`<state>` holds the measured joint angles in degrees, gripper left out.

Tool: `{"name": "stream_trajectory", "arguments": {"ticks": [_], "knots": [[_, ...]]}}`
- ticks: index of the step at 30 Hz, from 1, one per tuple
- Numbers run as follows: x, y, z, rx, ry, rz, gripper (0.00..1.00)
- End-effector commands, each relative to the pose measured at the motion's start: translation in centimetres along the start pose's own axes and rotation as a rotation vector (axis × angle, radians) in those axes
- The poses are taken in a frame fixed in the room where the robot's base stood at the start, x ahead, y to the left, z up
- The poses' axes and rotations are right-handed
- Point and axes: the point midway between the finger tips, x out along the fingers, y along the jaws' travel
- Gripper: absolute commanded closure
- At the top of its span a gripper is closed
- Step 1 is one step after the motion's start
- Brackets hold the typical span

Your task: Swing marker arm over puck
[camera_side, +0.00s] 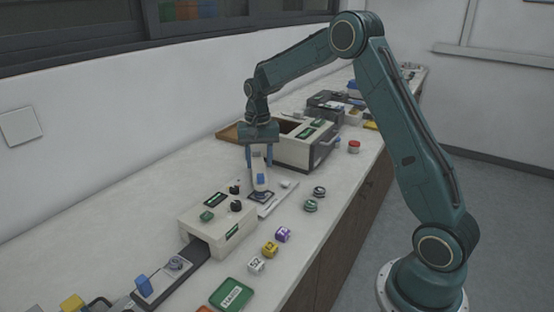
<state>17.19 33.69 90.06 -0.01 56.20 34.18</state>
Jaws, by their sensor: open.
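My gripper (260,163) points straight down, with its two blue-grey fingers apart on either side of a pale upright part with a blue patch (260,179). This looks like the marker arm, but I cannot be sure. I cannot tell whether the fingers touch it. It stands over a small dark base (260,196) on a light plate. Which piece is the puck is unclear. A small round grey piece (175,263) sits on the dark rail at the lower left. Any piece under the upright part is hidden.
A cream box with knobs (238,234) stands in front of my gripper. A larger cream case (300,150) stands close behind. Loose purple (283,234), yellow (270,249) and white (256,265) pieces and a green HARD tray (231,294) lie near the counter's front edge.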

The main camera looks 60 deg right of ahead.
Motion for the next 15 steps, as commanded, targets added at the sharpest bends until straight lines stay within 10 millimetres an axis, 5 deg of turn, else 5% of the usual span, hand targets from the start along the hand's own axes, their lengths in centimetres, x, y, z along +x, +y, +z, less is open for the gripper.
{"name": "stream_trajectory", "arguments": {"ticks": [15], "knots": [[-8.2,-0.1,0.0,0.0,0.003,-0.002,0.58]]}}
